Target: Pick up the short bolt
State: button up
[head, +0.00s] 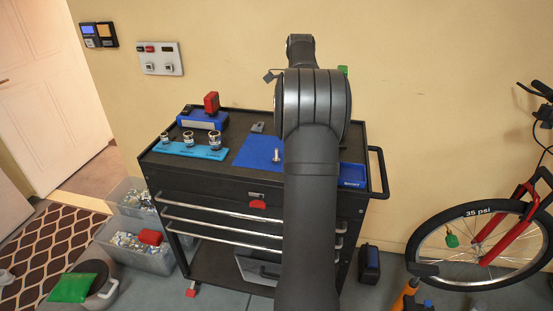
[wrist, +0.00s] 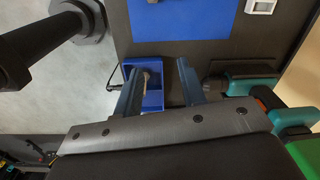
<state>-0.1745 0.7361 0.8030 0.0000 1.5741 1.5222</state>
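A silver bolt (head: 276,155) stands upright on the blue mat (head: 255,153) on top of the cart in the head view. The blue mat (wrist: 190,18) also shows at the top of the wrist view, with a small metal piece at its upper edge. My gripper (wrist: 157,85) is open, its two fingers apart. A blue bin (wrist: 154,100) lies by the left finger. A small brownish piece shows in the bin, partly hidden by that finger; I cannot tell whether it is a bolt. In the head view my arm hides the gripper.
A light-blue holder (head: 190,150) with several sockets sits on the cart's left. Behind it are a blue box (head: 203,120) and a red block (head: 211,102). The blue bin (head: 351,176) is at the cart's right. Teal-and-black tools (wrist: 265,85) lie close right of my gripper.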

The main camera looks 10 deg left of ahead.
jog(key=s+a+r+n, duration=0.2)
jog(key=a+r, duration=0.1)
jog(key=a, duration=0.3)
jog(key=f, duration=1.1)
jog(key=shift+w+a+f, duration=0.1)
jog(key=shift+w, duration=0.2)
jog(key=shift+w+a+f, duration=0.1)
jog(key=shift+w+f, duration=0.1)
jog(key=shift+f, duration=1.4)
jog(key=shift+w+f, duration=0.2)
jog(key=shift+f, duration=1.35)
grip_shut()
